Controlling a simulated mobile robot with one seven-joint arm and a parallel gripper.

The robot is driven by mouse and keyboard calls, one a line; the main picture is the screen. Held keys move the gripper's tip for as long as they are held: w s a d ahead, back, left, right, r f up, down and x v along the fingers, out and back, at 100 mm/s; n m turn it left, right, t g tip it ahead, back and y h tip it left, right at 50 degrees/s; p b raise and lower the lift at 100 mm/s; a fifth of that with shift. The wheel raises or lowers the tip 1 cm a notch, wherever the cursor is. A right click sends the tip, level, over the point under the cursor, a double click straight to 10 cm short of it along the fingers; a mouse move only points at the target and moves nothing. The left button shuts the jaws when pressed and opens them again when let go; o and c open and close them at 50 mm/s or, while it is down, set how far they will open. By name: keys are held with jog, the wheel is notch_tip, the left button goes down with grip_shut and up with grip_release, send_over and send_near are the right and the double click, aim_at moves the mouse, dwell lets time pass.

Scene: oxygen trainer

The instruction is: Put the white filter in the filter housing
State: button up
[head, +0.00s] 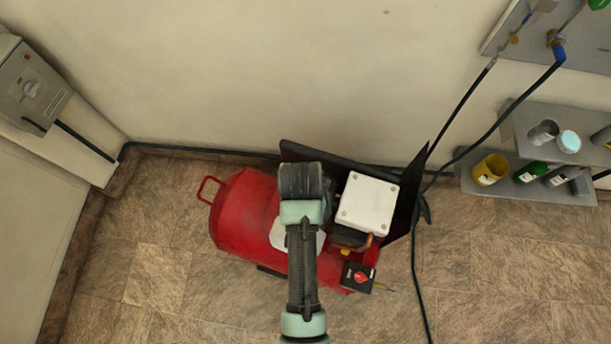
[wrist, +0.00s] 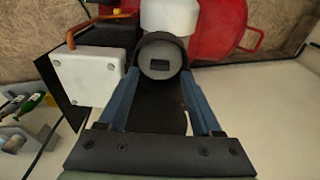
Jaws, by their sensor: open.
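My gripper (wrist: 160,78) is open in the wrist view. Its two blue fingers stand either side of a dark round housing (wrist: 158,40) with a light grey round face (wrist: 155,62) inside it. This looks like the filter housing; I cannot tell whether the grey face is the white filter or the housing's own inside. I cannot tell whether the fingers touch it. In the head view my arm covers this spot and hides the fingertips.
A red compressor tank (head: 240,211) stands on the tiled floor by the wall. A white box (head: 368,201) sits beside my arm, with a black panel (head: 405,205) behind it. Floor at left is clear.

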notch_tip(320, 180, up, 9)
jog(key=s, duration=0.1)
jog(key=w+r+n+t, duration=0.1)
jog(key=w+r+t, duration=0.8)
jog(key=w+r, duration=0.85)
notch_tip(320, 180, up, 17)
jog(key=n+t, duration=0.1)
jog(key=t, duration=0.5)
jog(key=s+r+t, duration=0.3)
jog(key=s+r, duration=0.1)
jog(key=r, duration=0.5)
jog(key=s+r+n+t, duration=0.1)
jog(key=s+r+t, duration=0.3)
jog(key=r, duration=0.6)
jog(key=s+r+t, duration=0.4)
jog(key=r, duration=0.6)
jog(key=shift+d+n, duration=0.15)
jog(key=shift+n, duration=0.15)
